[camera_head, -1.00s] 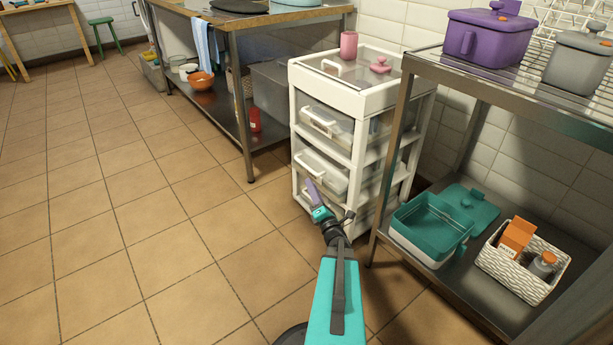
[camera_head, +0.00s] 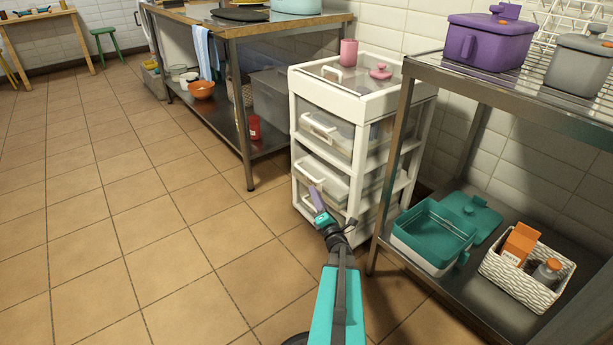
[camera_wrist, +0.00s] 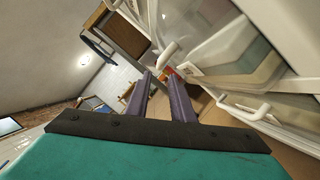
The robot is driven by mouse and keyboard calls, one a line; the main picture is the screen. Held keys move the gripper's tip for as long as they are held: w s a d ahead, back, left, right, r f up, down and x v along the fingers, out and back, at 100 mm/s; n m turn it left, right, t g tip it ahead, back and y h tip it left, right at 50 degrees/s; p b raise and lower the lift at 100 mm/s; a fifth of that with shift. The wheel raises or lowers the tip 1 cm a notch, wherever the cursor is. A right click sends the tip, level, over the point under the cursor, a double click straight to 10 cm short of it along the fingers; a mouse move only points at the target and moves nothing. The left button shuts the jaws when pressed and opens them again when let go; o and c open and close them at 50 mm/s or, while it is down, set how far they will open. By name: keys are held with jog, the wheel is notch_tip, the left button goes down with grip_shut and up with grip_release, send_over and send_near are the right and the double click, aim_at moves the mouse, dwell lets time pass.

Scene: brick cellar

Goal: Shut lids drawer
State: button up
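A white drawer unit (camera_head: 352,152) with clear-fronted drawers stands between the two metal tables. Its upper drawer (camera_head: 327,128) and a lower drawer (camera_head: 321,181) show white bar handles. Pale flat items show through the lower front. I cannot read any label or tell surely how far each drawer is out. My gripper (camera_head: 316,197), with purple fingers, is low in front of the unit's lower part. In the wrist view my gripper (camera_wrist: 160,82) has its fingers apart with nothing between them. A white handle (camera_wrist: 248,112) and clear drawer fronts are to its right there.
A metal shelf (camera_head: 483,285) at the right holds a teal container (camera_head: 433,232) and a white basket (camera_head: 520,283). Another table (camera_head: 247,110) is behind left. The tiled floor (camera_head: 150,215) on the left is clear.

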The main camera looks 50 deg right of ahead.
aim_at(307, 174)
jog(key=b+x, duration=0.3)
jog(key=x, duration=0.8)
jog(key=shift+w+d, duration=0.1)
grip_shut()
